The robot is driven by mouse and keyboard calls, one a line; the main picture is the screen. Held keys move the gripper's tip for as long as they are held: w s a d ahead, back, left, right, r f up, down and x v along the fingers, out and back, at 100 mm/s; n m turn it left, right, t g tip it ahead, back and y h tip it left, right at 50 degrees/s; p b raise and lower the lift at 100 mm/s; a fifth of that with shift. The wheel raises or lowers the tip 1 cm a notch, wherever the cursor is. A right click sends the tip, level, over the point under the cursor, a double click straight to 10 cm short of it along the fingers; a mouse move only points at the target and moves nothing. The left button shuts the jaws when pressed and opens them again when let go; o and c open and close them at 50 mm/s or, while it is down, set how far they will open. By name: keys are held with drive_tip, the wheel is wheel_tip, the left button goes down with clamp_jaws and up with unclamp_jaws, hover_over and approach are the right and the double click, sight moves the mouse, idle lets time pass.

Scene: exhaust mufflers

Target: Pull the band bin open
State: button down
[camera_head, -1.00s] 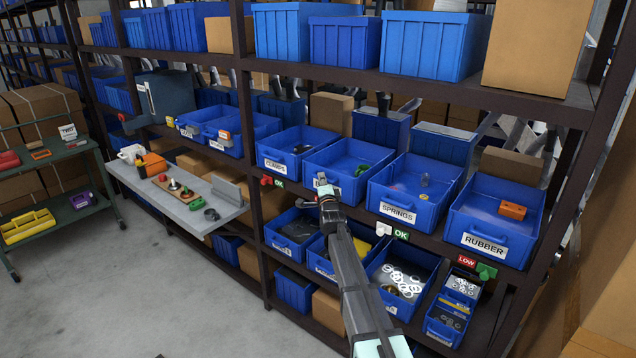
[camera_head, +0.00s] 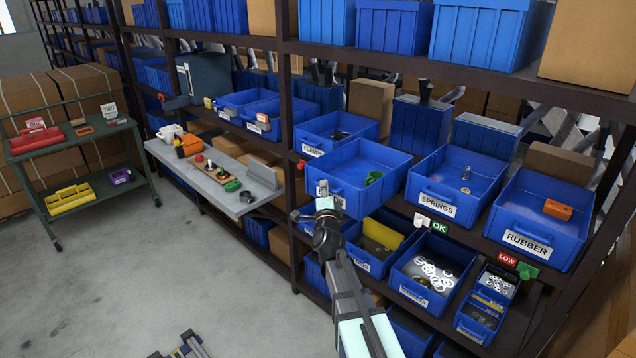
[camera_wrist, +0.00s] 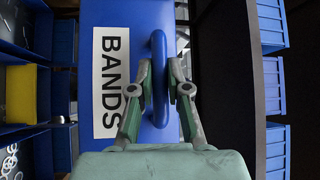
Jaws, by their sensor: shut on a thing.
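The band bin (camera_head: 345,177) is a blue bin on the middle shelf, between the clamps and springs bins. It juts out past the shelf edge and past its neighbours. A green item (camera_head: 372,177) lies inside it. In the wrist view its white BANDS label (camera_wrist: 111,83) and its blue bar handle (camera_wrist: 159,75) show on the front face. My gripper (camera_wrist: 160,88) is shut on that handle, a finger on each side. In the head view my gripper (camera_head: 325,205) is at the bin's front and covers part of the label.
The clamps bin (camera_head: 314,138) is on the left, the springs bin (camera_head: 421,184) and rubber bin (camera_head: 507,222) on the right. Lower bins (camera_head: 395,275) sit beneath. Open floor (camera_head: 125,270) lies at left.

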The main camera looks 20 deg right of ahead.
drive_tip(key=shift+s+a, duration=0.15)
drive_tip(key=shift+a, duration=0.2)
drive_tip(key=c, duration=1.1)
unclamp_jaws()
drive_tip(key=shift+c, duration=0.2)
drive_tip(key=v, duration=1.2)
drive_tip(key=shift+f, duration=0.1)
